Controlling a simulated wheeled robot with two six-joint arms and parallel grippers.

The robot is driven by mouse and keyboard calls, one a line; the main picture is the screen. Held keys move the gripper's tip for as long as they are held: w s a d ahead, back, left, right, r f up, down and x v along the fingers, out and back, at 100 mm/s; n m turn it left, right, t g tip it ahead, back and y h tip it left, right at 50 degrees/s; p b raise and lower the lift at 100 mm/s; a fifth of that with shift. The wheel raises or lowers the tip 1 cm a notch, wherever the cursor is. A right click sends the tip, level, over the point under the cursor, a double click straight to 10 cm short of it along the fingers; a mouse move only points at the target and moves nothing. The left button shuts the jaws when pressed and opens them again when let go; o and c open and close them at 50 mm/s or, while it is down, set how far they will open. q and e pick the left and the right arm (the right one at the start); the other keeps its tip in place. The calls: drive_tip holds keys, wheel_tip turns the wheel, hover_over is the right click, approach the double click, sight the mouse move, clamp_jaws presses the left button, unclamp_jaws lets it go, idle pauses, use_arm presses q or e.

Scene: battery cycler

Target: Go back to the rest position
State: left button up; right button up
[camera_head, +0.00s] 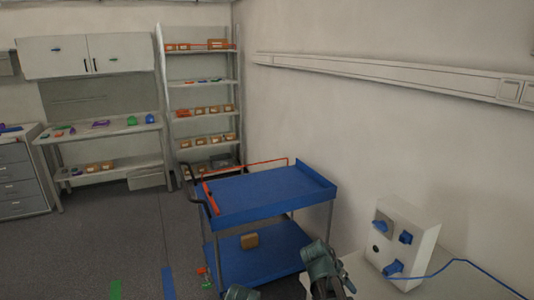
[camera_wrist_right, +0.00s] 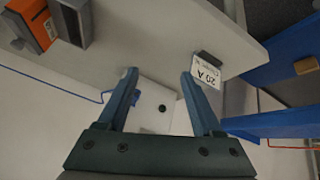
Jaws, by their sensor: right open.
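My right gripper (camera_head: 326,272) is at the bottom of the head view, at the left edge of the white table and in front of the blue cart. In the right wrist view my right gripper (camera_wrist_right: 158,74) is open, with both blue-grey fingers apart and nothing between them. A white surface with a dark round spot (camera_wrist_right: 162,107) shows behind the gap between the fingers.
A white box with blue connectors (camera_head: 407,238) and a blue cable (camera_head: 455,263) stands on the white table (camera_head: 365,285). The wrist view shows a "20 A" label (camera_wrist_right: 208,72) and an orange device (camera_wrist_right: 31,24). The blue cart (camera_head: 265,195) is close by. Floor is open at left.

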drive_tip(key=s+a+f+n+g+y, duration=0.1)
drive_tip(key=s+a+f+n+y, duration=0.1)
drive_tip(key=s+a+n, duration=0.4)
drive_tip(key=s+a+f+n+g+y, duration=0.2)
drive_tip(key=s+a+n, duration=0.4)
drive_tip(key=s+a, duration=0.7)
drive_tip(key=shift+s+a+y, duration=0.2)
drive_tip(key=shift+a+y, duration=0.3)
drive_tip(key=shift+a, duration=0.05)
